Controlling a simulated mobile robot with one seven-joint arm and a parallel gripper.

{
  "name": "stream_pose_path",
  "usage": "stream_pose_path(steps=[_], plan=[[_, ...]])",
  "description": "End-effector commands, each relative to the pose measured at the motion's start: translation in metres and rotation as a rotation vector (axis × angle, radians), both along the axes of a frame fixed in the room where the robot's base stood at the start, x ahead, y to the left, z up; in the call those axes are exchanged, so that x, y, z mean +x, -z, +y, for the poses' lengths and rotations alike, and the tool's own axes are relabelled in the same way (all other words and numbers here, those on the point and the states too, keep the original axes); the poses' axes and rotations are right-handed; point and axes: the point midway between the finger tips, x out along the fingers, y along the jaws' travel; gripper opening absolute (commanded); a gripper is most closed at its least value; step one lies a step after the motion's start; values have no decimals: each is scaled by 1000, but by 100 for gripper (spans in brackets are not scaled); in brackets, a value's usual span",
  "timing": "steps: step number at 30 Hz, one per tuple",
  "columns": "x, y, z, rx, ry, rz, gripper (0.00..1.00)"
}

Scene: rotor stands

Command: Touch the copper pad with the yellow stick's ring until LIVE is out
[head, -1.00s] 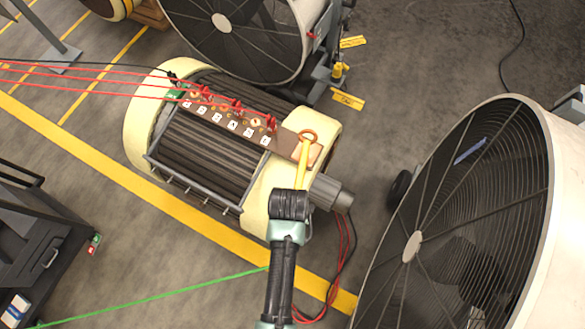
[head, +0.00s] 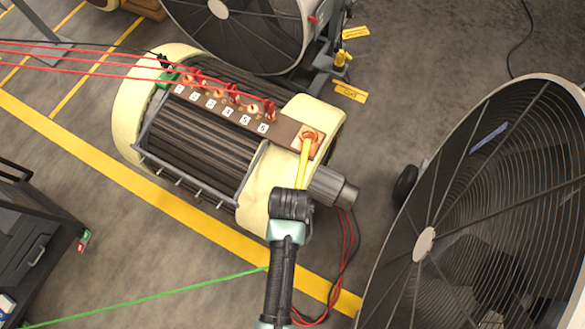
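The yellow stick (head: 304,166) rises from my gripper (head: 297,192) at the right end of the cream rotor (head: 275,183). The dark gripper end closes around the stick's base; the separate fingers are hard to make out. The orange-brown ring (head: 309,136) at the stick's tip lies over the copper pad (head: 317,149), at the right end of the brown terminal strip. The ring hides part of the pad. I cannot tell whether they touch or a small gap is left. No LIVE sign is readable; a small green box (head: 168,79) sits at the strip's left end.
Red clips (head: 233,92) and numbered white tags line the strip (head: 284,131), with red and black cables running left. A large fan (head: 490,200) stands right, another (head: 240,25) behind. A black cart (head: 40,245) is lower left. A green line (head: 150,298) crosses the floor.

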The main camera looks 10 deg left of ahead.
Motion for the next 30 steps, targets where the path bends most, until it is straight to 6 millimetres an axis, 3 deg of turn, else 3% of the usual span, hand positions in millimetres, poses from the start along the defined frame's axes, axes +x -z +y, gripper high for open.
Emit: stream_pose_path(steps=[30], plan=[[1,5,0,0,0,-3,0]])
